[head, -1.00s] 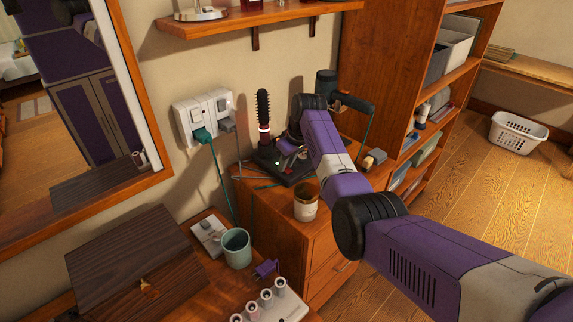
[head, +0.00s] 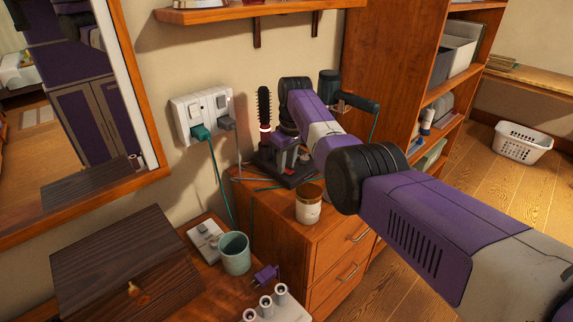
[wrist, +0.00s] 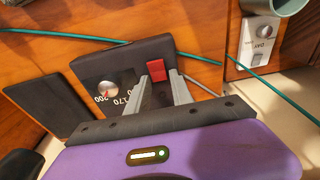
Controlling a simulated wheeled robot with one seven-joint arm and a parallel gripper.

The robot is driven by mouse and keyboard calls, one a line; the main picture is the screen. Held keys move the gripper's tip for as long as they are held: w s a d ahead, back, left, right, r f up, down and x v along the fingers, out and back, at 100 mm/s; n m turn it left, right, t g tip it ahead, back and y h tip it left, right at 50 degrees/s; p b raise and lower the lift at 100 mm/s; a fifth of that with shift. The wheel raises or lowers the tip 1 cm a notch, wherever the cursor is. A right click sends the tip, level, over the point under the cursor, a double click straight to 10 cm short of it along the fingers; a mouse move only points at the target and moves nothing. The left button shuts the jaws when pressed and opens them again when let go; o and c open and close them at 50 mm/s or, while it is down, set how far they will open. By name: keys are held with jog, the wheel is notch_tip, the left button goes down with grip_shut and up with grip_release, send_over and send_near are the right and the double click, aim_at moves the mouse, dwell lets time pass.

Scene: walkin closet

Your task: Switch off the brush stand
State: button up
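The brush stand (head: 258,160) is a dark base on the wooden cabinet, with a black round brush (head: 264,106) upright in it. In the wrist view its dark panel (wrist: 128,62) carries a round dial (wrist: 107,91) with printed numbers and a red switch (wrist: 157,71). My gripper (wrist: 160,79) is open and empty, its two grey fingers apart. The switch's position is unclear.
A jar (head: 308,206) stands in front of the stand. A hair dryer (head: 355,103) is behind my arm. A wall outlet (head: 203,112) holds a green plug and cord. A green cup (head: 235,254) and dark wooden box (head: 122,265) are at front left. Thin cords cross near the stand.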

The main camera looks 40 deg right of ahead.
aim_at(289, 171)
jog(key=shift+o, duration=1.1)
jog(key=shift+r, duration=0.15)
notch_tip(289, 171, up, 7)
jog(key=s, duration=0.1)
jog(key=shift+r, duration=0.2)
